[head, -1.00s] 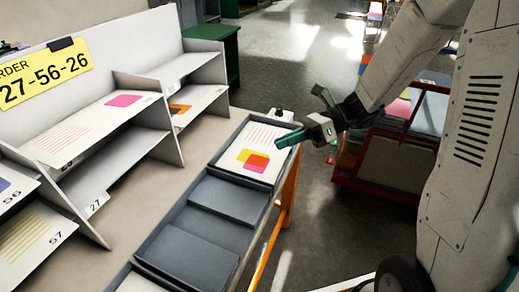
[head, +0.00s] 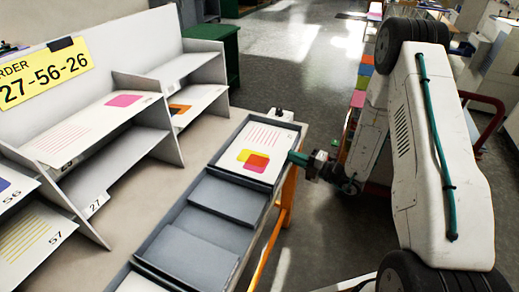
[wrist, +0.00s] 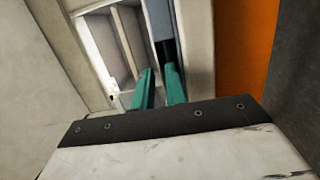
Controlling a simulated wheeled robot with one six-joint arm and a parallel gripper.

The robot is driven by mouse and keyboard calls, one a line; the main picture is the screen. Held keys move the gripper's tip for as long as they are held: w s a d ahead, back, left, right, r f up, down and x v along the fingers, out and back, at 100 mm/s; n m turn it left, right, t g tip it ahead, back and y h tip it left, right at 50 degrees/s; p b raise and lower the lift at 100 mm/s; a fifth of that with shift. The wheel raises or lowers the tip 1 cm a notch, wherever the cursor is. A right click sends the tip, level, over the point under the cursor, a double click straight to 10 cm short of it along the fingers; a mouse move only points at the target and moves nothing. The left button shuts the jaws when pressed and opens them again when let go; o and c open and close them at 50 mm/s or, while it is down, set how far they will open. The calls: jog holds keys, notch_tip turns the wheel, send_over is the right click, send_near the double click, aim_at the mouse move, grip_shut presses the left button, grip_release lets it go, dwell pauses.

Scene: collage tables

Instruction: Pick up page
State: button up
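A white page (head: 268,138) with red lines and overlapping yellow, orange and pink squares lies in the far compartment of the grey tray (head: 150,238). Other pages lie on the shelves: one with a pink square (head: 75,138), one with an orange mark (head: 200,97), and one with yellow lines (head: 25,238) by label 57. My gripper (head: 298,158) is at the tray's right edge, beside the page. In the wrist view its two teal fingers (wrist: 159,78) stand a little apart with nothing seen between them. I cannot tell whether they touch the tray or page.
A yellow order sign (head: 45,75) reading 27-56-26 is on the board behind the shelves. An orange table leg (head: 286,200) stands below the tray's right side. A green cabinet (head: 215,45) stands behind.

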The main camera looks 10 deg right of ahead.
aim_at(283, 153)
jog(key=x, duration=0.4)
jog(key=shift+w+a, duration=0.2)
jog(key=shift+a, duration=0.1)
jog(key=shift+c, duration=0.3)
grip_shut()
jog(key=shift+r, duration=0.15)
